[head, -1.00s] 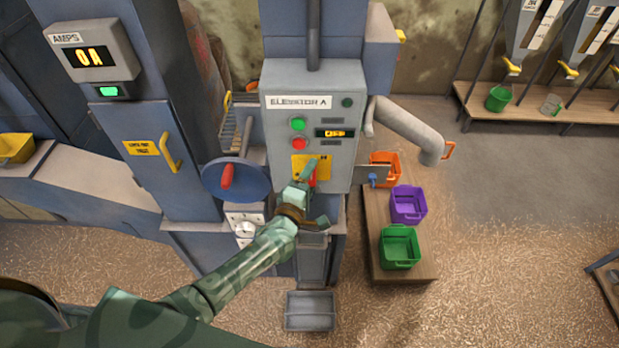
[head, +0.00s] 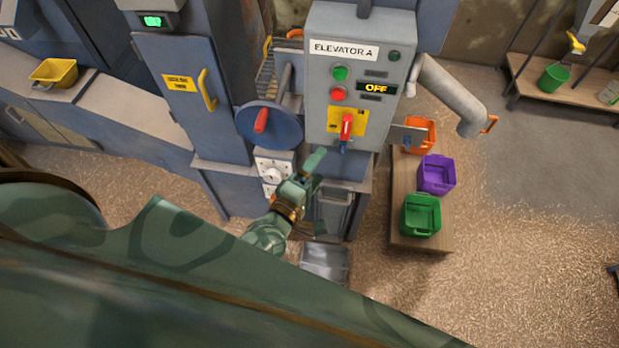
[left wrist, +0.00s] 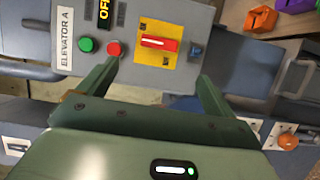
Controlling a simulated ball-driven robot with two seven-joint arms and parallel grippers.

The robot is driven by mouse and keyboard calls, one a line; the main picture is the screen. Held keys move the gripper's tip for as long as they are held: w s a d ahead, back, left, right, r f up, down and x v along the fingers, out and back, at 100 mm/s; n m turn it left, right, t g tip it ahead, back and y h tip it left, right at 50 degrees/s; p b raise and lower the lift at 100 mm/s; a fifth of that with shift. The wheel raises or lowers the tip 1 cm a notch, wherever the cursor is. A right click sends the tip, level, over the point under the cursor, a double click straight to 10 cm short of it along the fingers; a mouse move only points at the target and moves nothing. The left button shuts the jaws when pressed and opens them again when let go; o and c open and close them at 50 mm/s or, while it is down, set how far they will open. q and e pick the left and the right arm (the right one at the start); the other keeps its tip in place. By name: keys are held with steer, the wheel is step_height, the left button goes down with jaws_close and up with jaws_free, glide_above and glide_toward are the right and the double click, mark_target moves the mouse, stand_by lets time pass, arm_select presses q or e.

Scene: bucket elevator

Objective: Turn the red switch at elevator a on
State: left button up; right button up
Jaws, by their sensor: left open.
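The grey control box labelled ELEVATOR A (head: 320,75) has a display (head: 376,88) reading OFF. The red switch (head: 346,127) sits on a yellow plate low on the box, its handle pointing roughly down. In the left wrist view the red switch (left wrist: 160,43) lies ahead of and between my fingers, apart from them. My left gripper (head: 318,190) is open and empty, just below the box in the head view; it also shows in the left wrist view (left wrist: 155,85). A green button (head: 341,73) and a red button (head: 339,94) are above the switch. My right gripper is not seen.
A blue wheel with a red handle (head: 284,136) stands left of the box. A grey pipe (head: 450,92) juts out at the right. Orange, purple (head: 437,175) and green (head: 421,215) bins stand on a low wooden bench. Open floor lies further right.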

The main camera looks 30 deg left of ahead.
arm_select(q)
steer(key=s, duration=0.2)
steer(key=shift+s+a, duration=0.15)
steer(key=shift+s, duration=0.25)
steer(key=s+a+f+m+g+b, duration=0.1)
steer(key=s+f+m+g+b, duration=0.15)
steer(key=f+m, duration=0.45)
steer(key=s+f+m+g+b, duration=0.1)
steer(key=s+f+m+g, duration=0.2)
steer(key=f, duration=0.7)
steer(key=s+a+f+m+g+b, duration=0.1)
steer(key=s+f+m+g, duration=0.3)
steer(key=f, duration=0.5)
steer(key=s+a+f+m+g+y+b, duration=0.1)
steer(key=s+a+f+m+g+b, duration=0.2)
steer(key=s+f+b, duration=0.5)
steer(key=s+a+f+m+g+y+b, duration=0.1)
steer(key=s+a+f+m+g+b, duration=0.2)
steer(key=s+f+b, duration=0.5)
steer(key=s+f+g, duration=0.1)
steer(key=s+f, duration=0.8)
steer(key=f, duration=0.4)
steer(key=shift+f, duration=0.4)
